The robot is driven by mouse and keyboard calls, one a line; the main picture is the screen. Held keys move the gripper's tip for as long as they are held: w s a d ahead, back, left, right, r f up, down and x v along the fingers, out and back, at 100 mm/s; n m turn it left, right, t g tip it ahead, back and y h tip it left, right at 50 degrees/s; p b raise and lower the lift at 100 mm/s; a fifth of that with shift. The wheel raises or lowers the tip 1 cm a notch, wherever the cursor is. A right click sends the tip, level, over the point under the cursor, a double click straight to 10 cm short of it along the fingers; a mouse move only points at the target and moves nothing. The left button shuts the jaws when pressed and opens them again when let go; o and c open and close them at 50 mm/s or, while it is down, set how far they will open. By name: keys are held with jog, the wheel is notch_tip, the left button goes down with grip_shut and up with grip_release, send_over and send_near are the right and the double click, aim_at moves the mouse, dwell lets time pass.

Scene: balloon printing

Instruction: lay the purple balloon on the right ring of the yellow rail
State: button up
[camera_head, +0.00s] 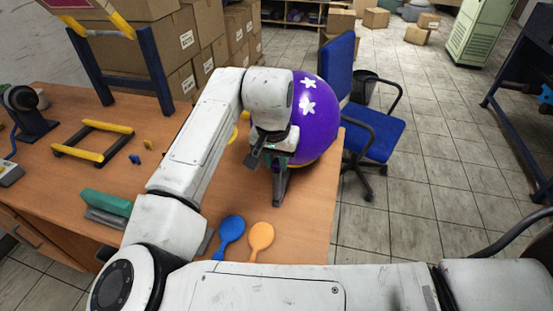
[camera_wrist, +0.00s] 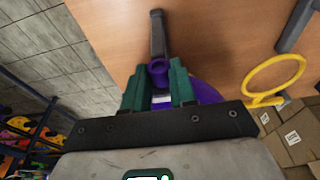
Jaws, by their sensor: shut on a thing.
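The purple balloon (camera_head: 318,118), inflated and with white stars, is at the table's right end. My gripper (camera_head: 283,152) is beside its lower left side. In the wrist view the green fingers (camera_wrist: 160,88) are shut on its purple neck (camera_wrist: 158,70), and some of its body (camera_wrist: 208,92) shows behind. A thin yellow edge (camera_head: 325,163), apparently the right ring, shows under the balloon; the rest is hidden, so I cannot tell whether they touch. Another yellow ring (camera_wrist: 273,72) stands empty in the wrist view; my arm mostly hides it in the head view.
A flat blue balloon (camera_head: 231,230) and a flat orange one (camera_head: 262,236) lie near the table's front edge. A yellow-barred frame (camera_head: 94,142) and a green block (camera_head: 106,202) are at left. A blue chair (camera_head: 374,135) stands close to the table's right edge.

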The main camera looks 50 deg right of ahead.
jog(key=shift+f, duration=0.15)
jog(key=o, duration=1)
jog(key=r, duration=0.3)
jog(key=a+r, duration=0.1)
jog(key=r, duration=0.3)
jog(key=a+r, duration=0.1)
jog(key=r, duration=0.2)
jog(key=shift+s+r+b, duration=0.35)
jog(key=shift+s+b, duration=0.05)
dwell(0.4)
